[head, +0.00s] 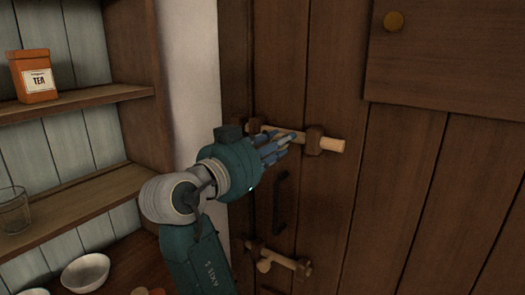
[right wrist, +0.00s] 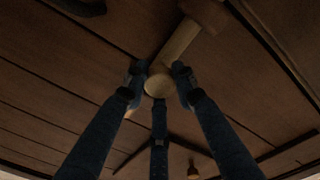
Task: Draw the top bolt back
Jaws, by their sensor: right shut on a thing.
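The top bolt (head: 331,144) is a pale wooden bar lying across the dark plank door. Its right end sticks out past a brown bracket (head: 313,140); its left part runs behind my gripper toward another bracket (head: 254,126). I cannot tell how far the bar reaches into that left bracket. My right gripper (head: 284,146) is shut on the bolt's knob. In the right wrist view, its blue fingers surround the round knob (right wrist: 158,85), with the bar (right wrist: 180,40) running up to the right behind it. My left gripper is not in view.
A lower bolt (head: 282,260) with its own knob sits further down the door, below a black handle (head: 280,200). Open shelves at left hold an orange tea tin (head: 35,76), a glass (head: 13,210) and a white bowl (head: 86,272).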

